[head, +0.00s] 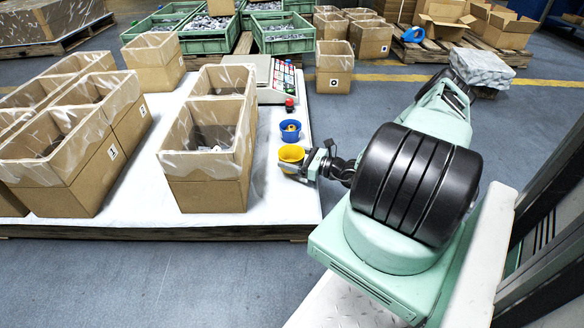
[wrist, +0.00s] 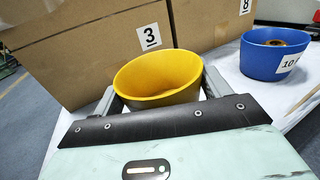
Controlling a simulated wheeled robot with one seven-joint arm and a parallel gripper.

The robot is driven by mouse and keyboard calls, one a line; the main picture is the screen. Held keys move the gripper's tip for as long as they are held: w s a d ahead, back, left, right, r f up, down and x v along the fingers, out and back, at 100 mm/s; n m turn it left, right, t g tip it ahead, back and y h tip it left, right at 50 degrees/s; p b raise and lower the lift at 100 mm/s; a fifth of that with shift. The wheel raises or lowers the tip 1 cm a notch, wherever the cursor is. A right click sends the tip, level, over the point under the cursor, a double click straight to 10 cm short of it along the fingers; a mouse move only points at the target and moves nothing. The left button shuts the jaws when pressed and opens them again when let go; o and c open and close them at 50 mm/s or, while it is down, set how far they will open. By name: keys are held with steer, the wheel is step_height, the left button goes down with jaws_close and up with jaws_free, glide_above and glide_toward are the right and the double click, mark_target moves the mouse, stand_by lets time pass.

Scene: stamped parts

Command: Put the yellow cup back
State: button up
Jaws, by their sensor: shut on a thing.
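The yellow cup (head: 291,154) is near the right edge of the white-topped pallet (head: 268,200), beside a cardboard box. My gripper (head: 304,168) reaches it from the right and is shut on it. In the wrist view the yellow cup (wrist: 158,78) sits between the two fingers of my gripper (wrist: 158,95), its open top tilted toward the camera. It looks empty inside. Its underside is hidden, so I cannot tell whether it touches the white surface.
A blue cup (head: 290,131), labelled 10 in the wrist view (wrist: 272,62), stands just behind, with something inside. A box labelled 3 (wrist: 100,60) stands close behind the yellow cup.

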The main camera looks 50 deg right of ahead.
steer(key=shift+f+b, duration=0.4)
steer(key=shift+f, duration=0.75)
